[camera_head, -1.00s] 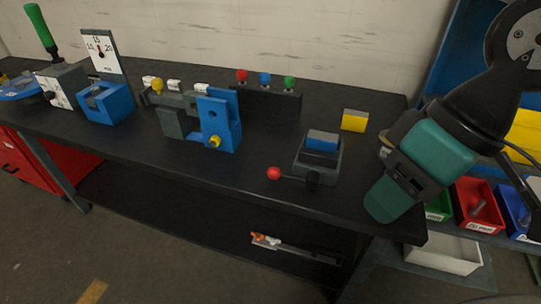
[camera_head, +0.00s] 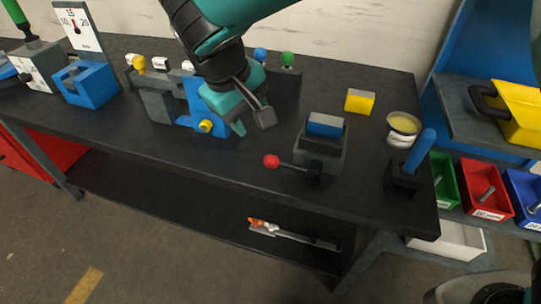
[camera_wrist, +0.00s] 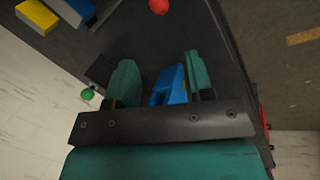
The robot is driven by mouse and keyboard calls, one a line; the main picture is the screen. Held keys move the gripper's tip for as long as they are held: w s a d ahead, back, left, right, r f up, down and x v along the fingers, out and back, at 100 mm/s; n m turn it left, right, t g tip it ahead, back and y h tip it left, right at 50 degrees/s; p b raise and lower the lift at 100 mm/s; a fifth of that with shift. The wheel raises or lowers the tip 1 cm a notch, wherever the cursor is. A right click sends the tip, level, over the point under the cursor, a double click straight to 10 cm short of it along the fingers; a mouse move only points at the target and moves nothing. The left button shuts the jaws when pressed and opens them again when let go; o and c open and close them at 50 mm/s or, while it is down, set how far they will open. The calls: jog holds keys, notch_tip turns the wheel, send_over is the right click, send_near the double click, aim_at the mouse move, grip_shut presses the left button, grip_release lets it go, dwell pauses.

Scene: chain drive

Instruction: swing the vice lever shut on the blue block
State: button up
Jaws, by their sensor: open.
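The vice (camera_head: 318,155) is a dark grey block near the right front of the bench, with the blue block (camera_head: 325,124) seated in its top. Its lever (camera_head: 292,166) sticks out to the left along the front and ends in a red ball (camera_head: 271,161). My gripper (camera_head: 252,124) is open and empty, above the bench to the left of the vice and in front of the blue fixture. In the wrist view my gripper's fingers (camera_wrist: 158,84) are apart, the red ball (camera_wrist: 158,6) is at the top edge and the blue block (camera_wrist: 76,10) at upper left.
The blue fixture (camera_head: 205,108) with a yellow knob stands close left of my gripper. Bench top in front of the lever is clear.

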aim_at(269, 158)
jog(key=p+x, duration=0.1)
jog(key=x, duration=1.5)
jog(key=shift+d+f, duration=0.2)
jog(key=shift+f, duration=0.15)
jog(key=shift+c, duration=0.5)
grip_shut()
jog(key=shift+r, duration=0.1)
